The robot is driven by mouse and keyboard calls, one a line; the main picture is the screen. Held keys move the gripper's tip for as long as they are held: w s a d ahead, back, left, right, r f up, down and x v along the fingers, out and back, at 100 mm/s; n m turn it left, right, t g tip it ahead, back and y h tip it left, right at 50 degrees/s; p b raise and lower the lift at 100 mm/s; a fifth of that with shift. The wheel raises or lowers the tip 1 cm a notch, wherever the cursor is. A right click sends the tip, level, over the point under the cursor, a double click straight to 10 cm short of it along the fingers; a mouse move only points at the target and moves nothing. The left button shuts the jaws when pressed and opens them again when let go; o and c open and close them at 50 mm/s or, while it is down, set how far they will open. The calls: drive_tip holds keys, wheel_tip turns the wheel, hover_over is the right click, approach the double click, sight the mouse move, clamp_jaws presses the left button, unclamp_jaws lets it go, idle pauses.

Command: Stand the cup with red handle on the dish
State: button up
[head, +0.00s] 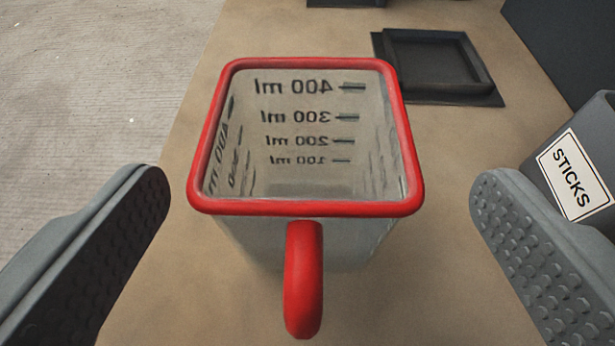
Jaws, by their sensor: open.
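The cup with red handle (303,280) stands upright on the brown table in the middle of the view. It is a clear, square measuring cup with a red rim and volume marks, and its handle faces me. My gripper (322,200) is open, with one grey padded finger on each side of the cup and a gap on both sides. Nothing is between the fingers except the cup's handle side. A dark square tray-like piece (437,93), which may be the dish, lies flat behind the cup to the right. It looks empty.
A dark grey box labelled STICKS (574,175) stands close behind the right finger. A dark panel (570,45) rises at the back right. Part of another dark object (346,3) shows at the top edge. The table's left edge borders a pale floor.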

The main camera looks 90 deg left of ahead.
sight(311, 100)
drive_tip(key=x, duration=0.5)
drive_tip(key=shift+s+r, duration=0.2)
drive_tip(key=c, duration=1.4)
drive_tip(key=shift+r, duration=0.1)
drive_tip(key=shift+c, duration=0.2)
